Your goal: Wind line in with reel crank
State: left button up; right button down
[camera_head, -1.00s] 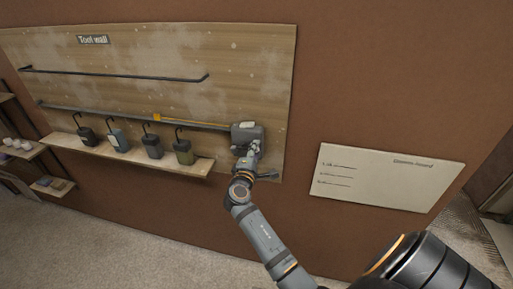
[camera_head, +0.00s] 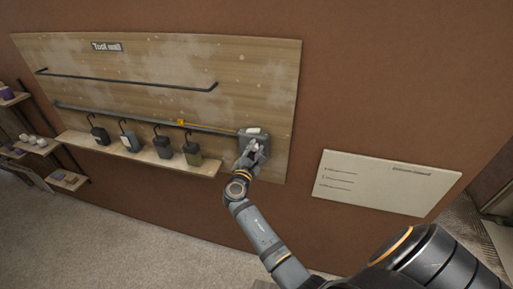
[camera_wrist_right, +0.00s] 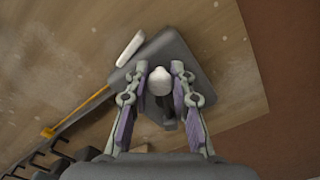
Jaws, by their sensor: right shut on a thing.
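The grey reel (camera_head: 253,134) is mounted at the right end of the lower bar on the tool wall; it also shows in the right wrist view (camera_wrist_right: 183,52). A yellow line (camera_head: 210,127) runs from the reel's left side to a yellow tag (camera_head: 181,122). My right gripper (camera_head: 254,149) is at the front of the reel. In the right wrist view, its two fingers (camera_wrist_right: 160,72) are shut on the pale crank knob (camera_wrist_right: 159,80). The crank arm is mostly hidden in the head view. My left gripper is not in view.
A wooden shelf (camera_head: 140,152) below the bar holds several dark containers with hooks. An upper bar (camera_head: 130,80) is bare. A pale sign board (camera_head: 385,182) hangs to the right. Side shelves with small items stand at far left. The floor is clear.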

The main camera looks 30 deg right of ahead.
jog(key=shift+w+n, duration=0.1)
jog(key=shift+n, duration=0.2)
jog(key=c, duration=1.1)
grip_release()
notch_tip(320, 180, up, 10)
jog(key=shift+f, duration=0.1)
